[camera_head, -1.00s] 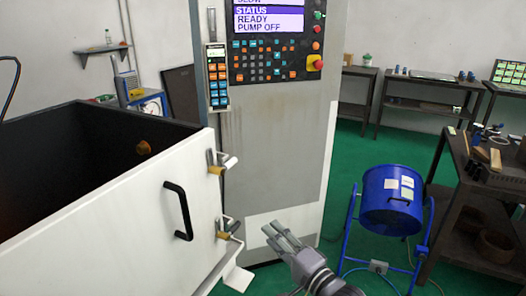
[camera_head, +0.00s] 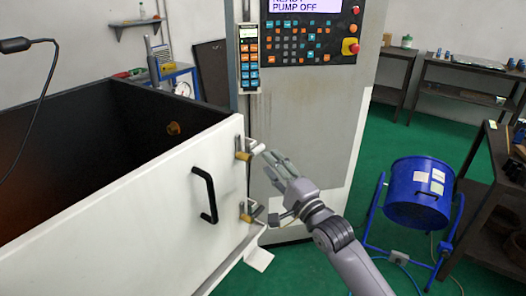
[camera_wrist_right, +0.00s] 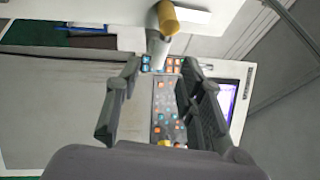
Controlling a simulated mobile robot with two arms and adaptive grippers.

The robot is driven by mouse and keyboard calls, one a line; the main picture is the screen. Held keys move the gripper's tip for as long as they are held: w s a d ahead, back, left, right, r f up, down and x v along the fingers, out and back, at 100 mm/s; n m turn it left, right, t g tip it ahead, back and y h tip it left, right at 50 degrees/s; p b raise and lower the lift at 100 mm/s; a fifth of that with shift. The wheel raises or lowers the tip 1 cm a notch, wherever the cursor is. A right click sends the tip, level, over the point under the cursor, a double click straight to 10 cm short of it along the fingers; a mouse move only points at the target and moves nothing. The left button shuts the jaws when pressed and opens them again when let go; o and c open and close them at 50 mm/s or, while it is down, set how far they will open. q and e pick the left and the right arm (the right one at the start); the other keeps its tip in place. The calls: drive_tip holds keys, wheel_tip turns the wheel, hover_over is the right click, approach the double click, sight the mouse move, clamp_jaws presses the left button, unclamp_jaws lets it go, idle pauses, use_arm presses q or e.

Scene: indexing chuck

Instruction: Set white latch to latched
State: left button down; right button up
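Two small latches with brass-coloured bases and pale handles sit on the right edge of the white door panel (camera_head: 130,215). The upper latch (camera_head: 245,155) has a white handle pointing right, away from the panel. The lower latch (camera_head: 246,217) also has a pale handle. My right gripper (camera_head: 272,166) is just right of the upper latch, fingers pointing up and left; I cannot tell whether they touch it. A yellow-ended latch part (camera_wrist_right: 167,18) shows just beyond the fingertips. My left gripper is not in view.
A black handle (camera_head: 206,195) stands out from the white panel. A grey machine cabinet with a control panel (camera_head: 306,40) is behind the gripper. A blue drum on a stand (camera_head: 418,193) is at the right. Green floor is open between them.

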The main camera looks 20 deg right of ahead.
drive_tip(key=x, duration=0.5)
drive_tip(key=shift+p, duration=0.35)
drive_tip(key=shift+c, duration=0.6)
clamp_jaws()
